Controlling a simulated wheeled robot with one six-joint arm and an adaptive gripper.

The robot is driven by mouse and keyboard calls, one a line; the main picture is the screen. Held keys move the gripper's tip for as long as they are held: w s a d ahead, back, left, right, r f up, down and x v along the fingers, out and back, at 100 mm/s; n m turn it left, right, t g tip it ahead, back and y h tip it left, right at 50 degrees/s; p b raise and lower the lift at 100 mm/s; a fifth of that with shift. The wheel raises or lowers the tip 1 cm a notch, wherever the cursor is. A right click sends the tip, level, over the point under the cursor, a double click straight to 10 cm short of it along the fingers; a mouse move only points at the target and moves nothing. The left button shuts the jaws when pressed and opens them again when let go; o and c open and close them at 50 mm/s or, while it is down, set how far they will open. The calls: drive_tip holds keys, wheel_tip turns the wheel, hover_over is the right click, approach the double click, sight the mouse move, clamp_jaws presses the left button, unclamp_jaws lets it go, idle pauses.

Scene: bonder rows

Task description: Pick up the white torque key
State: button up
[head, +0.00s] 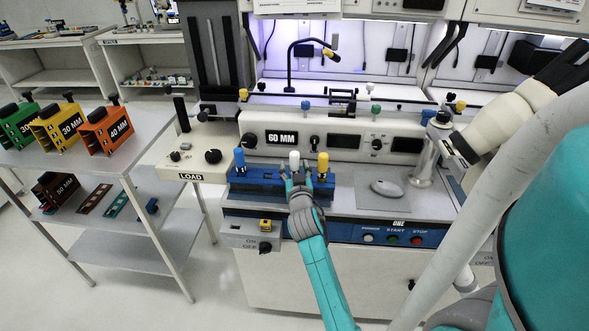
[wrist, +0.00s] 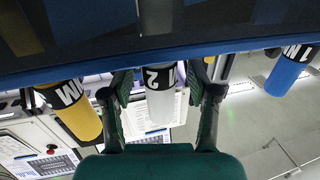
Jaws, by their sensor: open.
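The white torque key (head: 294,159) stands upright in a blue rack (head: 262,187) on the bench, between a blue key (head: 239,160) and a yellow key (head: 323,164). My gripper (head: 297,182) is at the rack's front, at the white key. The wrist view appears upside down. The yellow key (wrist: 76,110) and blue key (wrist: 290,72) are outside the fingers. My gripper is empty.
A panel reading 60 MM (head: 283,138) rises behind the rack. A grey mouse-shaped object (head: 387,188) lies on a pad at right. A LOAD box (head: 195,160) is at left. A shelf (head: 92,155) holds green, yellow and orange blocks.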

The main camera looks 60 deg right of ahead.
sight(295, 153)
clamp_jaws()
drive_tip(key=shift+r, duration=0.1)
wheel_tip(295, 153, up, 10)
drive_tip(key=shift+f, duration=0.1)
drive_tip(key=c, duration=0.7)
unclamp_jaws()
clamp_jaws()
